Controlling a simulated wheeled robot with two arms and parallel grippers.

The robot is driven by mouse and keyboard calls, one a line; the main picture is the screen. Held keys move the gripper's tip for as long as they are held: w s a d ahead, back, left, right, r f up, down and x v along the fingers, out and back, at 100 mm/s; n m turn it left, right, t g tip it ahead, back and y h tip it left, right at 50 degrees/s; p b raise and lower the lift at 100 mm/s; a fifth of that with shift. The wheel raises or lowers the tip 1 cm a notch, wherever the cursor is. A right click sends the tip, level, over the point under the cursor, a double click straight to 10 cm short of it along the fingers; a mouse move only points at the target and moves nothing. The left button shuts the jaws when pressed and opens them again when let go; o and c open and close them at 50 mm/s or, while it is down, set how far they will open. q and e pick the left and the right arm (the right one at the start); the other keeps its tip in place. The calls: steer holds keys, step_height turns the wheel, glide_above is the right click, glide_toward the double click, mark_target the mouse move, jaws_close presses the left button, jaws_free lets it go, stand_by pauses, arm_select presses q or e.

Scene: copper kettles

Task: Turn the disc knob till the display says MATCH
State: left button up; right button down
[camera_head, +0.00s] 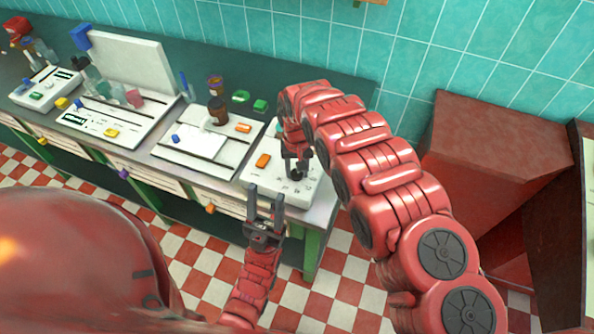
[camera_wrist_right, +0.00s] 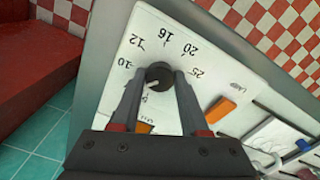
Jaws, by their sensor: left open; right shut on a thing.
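The mark faces the lower left, near the 10 side. My right gripper (camera_wrist_right: 159,80) has its fingers on both sides of the knob and is shut on it. In the head view my right gripper (camera_head: 296,161) reaches down onto the knob (camera_head: 297,175) on the rightmost panel (camera_head: 258,182). My left gripper (camera_head: 266,192) is open and empty, in front of the bench edge. I cannot make out a display reading MATCH.
An orange part (camera_head: 262,160) sits on the panel left of the knob; the word LAMP is printed near one in the wrist view (camera_wrist_right: 220,108). Other white panels (camera_head: 200,150) and brown cups (camera_head: 218,108) stand farther left. A red cabinet (camera_head: 490,150) stands at right.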

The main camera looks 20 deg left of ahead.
steer(key=shift+c, duration=2)
jaws_free()
steer(key=shift+r+b, duration=0.35)
steer(key=shift+r, duration=0.25)
step_height(320, 180, up, 6)
steer(key=shift+f+b, duration=0.25)
steer(key=shift+b, duration=0.1)
step_height(320, 180, up, 3)
steer(key=p, duration=0.3)
step_height(320, 180, up, 8)
glide_above(297, 174)
steer(key=shift+w+f, duration=0.1)
steer(key=shift+f, duration=0.05)
